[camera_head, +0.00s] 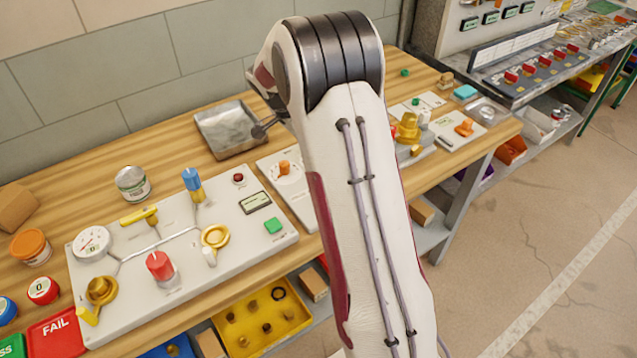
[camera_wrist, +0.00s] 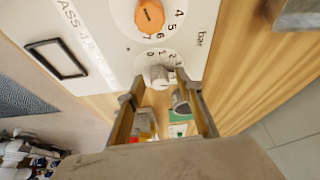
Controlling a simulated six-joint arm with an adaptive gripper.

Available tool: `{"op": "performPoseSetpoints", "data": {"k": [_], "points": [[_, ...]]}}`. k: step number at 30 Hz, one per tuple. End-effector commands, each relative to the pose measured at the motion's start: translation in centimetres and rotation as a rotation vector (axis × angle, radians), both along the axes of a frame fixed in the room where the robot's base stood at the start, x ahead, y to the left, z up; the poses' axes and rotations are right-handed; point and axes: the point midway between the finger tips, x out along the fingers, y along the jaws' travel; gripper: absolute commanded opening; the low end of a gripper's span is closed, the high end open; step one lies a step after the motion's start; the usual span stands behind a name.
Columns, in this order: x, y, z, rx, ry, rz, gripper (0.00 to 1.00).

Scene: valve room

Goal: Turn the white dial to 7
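The white dial (camera_wrist: 160,76) shows in the wrist view on a pale panel (camera_wrist: 95,20), with printed numbers around it; 0 and 1 are readable, and its setting is unclear. My gripper (camera_wrist: 155,100) is open, its two fingers apart just below the dial in the picture, with nothing held between them. I cannot tell whether either fingertip touches the dial. An orange dial (camera_wrist: 149,15) with numbers up to 7 sits above it. In the head view, my arm hides the gripper and the white dial.
A board with pipes, a red knob (camera_head: 159,265) and a gauge (camera_head: 91,243) lies left. A grey tray (camera_head: 228,130) stands behind. More fittings (camera_head: 408,128) are right of my arm.

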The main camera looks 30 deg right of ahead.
Motion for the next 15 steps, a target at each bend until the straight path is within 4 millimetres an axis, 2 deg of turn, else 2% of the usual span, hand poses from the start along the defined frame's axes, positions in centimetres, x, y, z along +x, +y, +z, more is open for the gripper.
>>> {"op": "performPoseSetpoints", "data": {"k": [15], "points": [[-0.23, -0.06, 0.04, 0.0, 0.0, 0.287, 0.35]]}}
